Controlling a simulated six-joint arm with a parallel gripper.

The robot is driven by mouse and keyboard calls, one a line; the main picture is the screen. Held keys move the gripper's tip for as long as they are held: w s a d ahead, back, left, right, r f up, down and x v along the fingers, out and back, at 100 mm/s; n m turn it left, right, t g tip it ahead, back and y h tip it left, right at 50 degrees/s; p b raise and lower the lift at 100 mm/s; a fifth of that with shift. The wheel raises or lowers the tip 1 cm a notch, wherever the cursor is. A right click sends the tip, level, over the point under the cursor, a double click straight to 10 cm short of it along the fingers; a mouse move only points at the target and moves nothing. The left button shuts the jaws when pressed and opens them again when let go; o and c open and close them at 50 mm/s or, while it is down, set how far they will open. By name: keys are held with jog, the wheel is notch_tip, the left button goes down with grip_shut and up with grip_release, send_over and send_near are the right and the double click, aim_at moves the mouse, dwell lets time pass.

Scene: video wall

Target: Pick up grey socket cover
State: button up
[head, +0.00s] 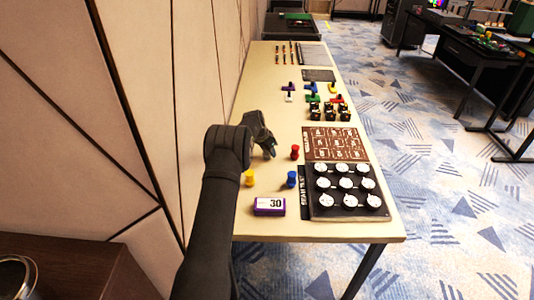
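My gripper (269,150) hangs over the left side of the long pale table (285,222), beside the wall. It points down and away from the camera, and its fingers are too small and dark to tell whether they are open or shut. I cannot make out any thing surely as the grey socket cover. A dark grey flat plate (319,75) lies farther back on the table, beyond the gripper. A black board (344,208) with several white round pieces (346,183) lies at the front right.
Near the gripper stand a red peg (294,152), a yellow peg (249,178) and a blue peg (291,179). A purple box marked 30 (269,206) lies in front. A brown patterned board (336,144) lies to the right. Coloured pieces (313,98) stand farther back.

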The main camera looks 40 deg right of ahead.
jog(key=c, duration=0.5)
jog(key=shift+o, duration=0.2)
jog(key=shift+r, duration=0.1)
